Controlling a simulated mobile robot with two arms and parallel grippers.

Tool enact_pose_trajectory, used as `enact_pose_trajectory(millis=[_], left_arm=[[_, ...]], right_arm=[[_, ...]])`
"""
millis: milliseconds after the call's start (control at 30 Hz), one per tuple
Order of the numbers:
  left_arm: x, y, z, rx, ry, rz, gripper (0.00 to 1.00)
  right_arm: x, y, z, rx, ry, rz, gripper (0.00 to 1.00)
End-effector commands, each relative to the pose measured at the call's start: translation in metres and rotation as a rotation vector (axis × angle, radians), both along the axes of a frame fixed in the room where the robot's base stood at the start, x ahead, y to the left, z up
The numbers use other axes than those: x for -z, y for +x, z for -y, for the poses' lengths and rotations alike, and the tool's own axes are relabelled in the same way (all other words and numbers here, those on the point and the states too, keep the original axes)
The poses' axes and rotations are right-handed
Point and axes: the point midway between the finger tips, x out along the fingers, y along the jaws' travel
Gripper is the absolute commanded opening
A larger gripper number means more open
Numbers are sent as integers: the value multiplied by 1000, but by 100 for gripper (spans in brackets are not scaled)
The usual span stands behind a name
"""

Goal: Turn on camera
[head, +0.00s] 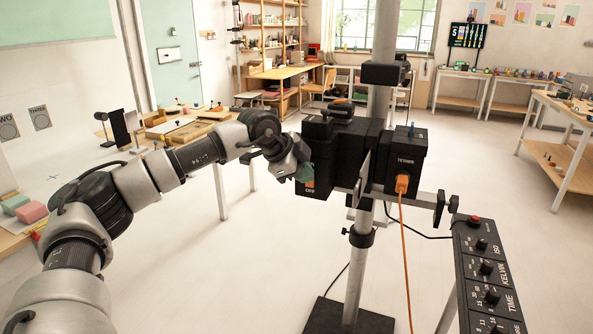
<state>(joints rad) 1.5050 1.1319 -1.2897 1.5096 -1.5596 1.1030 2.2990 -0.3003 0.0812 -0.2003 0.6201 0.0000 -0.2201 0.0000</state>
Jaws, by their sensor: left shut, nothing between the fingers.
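The black camera (322,129) is mounted on a grey upright pole in the middle of the head view. An orange switch (310,183) shows low on its left side, with the word OFF below it. My left gripper (304,173) is shut and empty, with its tip at the switch. The tip covers part of the switch, and I cannot tell whether they touch. A black box marked TETHER (406,160) sits right of the camera, with an orange cable (404,250) plugged in and hanging down. My right gripper is not in view.
A slanted black panel (487,265) with several knobs marked ISO, KELVIN and TIME stands at the right, with a red button (474,219) at its top. The pole rises from a dark base (330,316). A table (155,147) stands behind my left arm. The floor between is mostly clear.

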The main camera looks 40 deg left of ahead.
Motion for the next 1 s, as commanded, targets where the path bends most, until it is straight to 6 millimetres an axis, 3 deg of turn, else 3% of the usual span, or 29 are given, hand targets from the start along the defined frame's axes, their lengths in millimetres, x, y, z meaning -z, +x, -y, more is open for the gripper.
enact_pose_trajectory(millis=[433, 667, 1000], left_arm=[[-1, 5, -1, 1, 0, -2, 0], [-10, 10, -2, 0, -22, -92, 0], [-7, 10, -3, 0, -22, -95, 0]], right_arm=[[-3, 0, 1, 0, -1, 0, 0], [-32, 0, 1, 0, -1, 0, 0], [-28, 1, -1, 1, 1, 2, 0]])
